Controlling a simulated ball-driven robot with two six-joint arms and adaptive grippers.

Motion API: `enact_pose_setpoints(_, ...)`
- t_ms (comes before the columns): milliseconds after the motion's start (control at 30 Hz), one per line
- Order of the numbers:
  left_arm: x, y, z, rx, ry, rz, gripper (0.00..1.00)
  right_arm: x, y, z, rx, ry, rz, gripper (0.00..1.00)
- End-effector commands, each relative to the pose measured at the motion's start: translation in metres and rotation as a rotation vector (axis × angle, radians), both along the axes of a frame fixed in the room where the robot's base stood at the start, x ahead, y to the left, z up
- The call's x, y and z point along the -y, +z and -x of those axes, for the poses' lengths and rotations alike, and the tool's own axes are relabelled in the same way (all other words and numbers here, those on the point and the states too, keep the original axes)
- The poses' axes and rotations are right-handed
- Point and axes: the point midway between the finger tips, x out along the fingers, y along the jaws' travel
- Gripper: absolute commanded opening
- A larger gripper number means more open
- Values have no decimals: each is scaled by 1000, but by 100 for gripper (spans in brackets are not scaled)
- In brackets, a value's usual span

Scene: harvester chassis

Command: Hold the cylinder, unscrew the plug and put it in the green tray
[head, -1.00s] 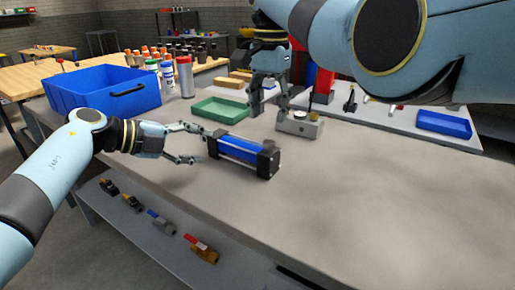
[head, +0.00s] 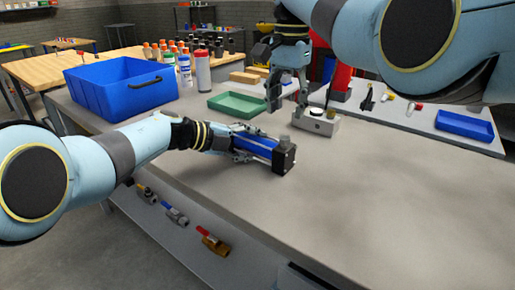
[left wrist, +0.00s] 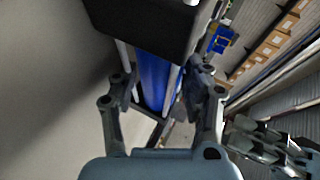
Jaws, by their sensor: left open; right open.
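The cylinder (head: 257,145) lies on the grey bench, a blue barrel with silver rods and black end blocks. A small grey-brown plug (head: 284,142) stands on its near end block. My left gripper (head: 241,145) is open at the far-left part of the barrel. In the left wrist view, its fingers (left wrist: 161,85) stand apart on either side of the blue barrel (left wrist: 157,75); contact cannot be told. My right gripper (head: 288,95) is open and empty, pointing down above and behind the cylinder. The green tray (head: 238,104) stands empty behind the cylinder.
A grey block with a round top (head: 316,122) stands beneath and right of my right gripper. A blue bin (head: 120,88) and several bottles stand at the back left. A blue tray (head: 464,126) is at the right. The bench's right front is clear.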

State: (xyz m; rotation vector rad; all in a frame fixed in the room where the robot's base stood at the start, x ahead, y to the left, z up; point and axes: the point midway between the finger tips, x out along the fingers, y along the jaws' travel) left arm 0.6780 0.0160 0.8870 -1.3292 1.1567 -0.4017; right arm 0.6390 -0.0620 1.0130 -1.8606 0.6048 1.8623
Motion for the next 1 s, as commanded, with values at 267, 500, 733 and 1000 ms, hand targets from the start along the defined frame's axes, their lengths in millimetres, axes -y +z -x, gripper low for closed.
enact_pose_setpoints(267,0,0,0,0,0,0,42,0,0,0,0,0,0,45)
enact_pose_setpoints(500,0,0,0,-1,0,0,11,0,0,0,0,0,0,45)
enact_pose_setpoints(733,0,0,0,-1,0,0,0,0,0,0,0,0,0,45)
enact_pose_setpoints(1000,0,-1,0,-2,-1,0,0,0,0,0,0,-222,0,45)
